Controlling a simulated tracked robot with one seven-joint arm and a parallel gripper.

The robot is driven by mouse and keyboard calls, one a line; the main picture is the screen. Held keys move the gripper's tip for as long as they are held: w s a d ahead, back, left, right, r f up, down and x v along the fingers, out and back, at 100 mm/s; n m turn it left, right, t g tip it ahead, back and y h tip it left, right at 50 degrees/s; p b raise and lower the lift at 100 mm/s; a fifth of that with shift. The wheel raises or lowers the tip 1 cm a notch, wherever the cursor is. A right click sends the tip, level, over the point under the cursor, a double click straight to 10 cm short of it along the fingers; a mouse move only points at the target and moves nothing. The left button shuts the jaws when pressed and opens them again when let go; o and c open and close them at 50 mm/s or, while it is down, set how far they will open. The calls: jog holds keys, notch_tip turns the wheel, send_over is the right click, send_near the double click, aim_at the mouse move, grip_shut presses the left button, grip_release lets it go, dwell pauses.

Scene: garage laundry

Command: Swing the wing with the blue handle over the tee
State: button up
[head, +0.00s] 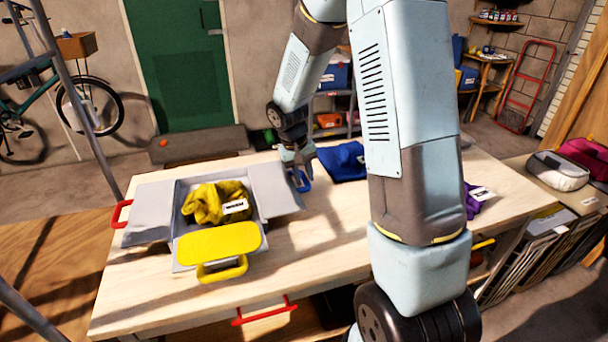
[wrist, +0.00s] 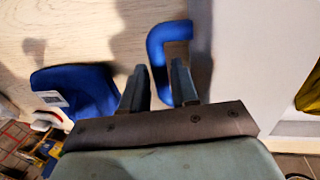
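A grey folding board (head: 178,210) lies on the workbench with a crumpled yellow tee (head: 205,202) in its middle; the tee's edge also shows in the wrist view (wrist: 309,95). The board's right wing (head: 273,188) is spread outward, off the tee. Its blue handle (head: 304,184) is at the outer edge. In the wrist view the blue handle (wrist: 157,60) reaches down between my fingers. My gripper (head: 297,168) is at this handle, its fingers (wrist: 158,75) apart on either side of it, with a small gap on the left. Whether a finger touches it, I cannot tell.
The left wing has a red handle (head: 121,213); the front yellow panel (head: 217,243) has a yellow handle (head: 222,270). A blue folded cloth (head: 343,162) lies right of my gripper. A purple cloth (head: 473,207) is farther right. The bench front right of the board is clear.

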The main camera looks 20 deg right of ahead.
grip_shut()
jog(key=shift+d+r, duration=0.1)
dwell(0.3)
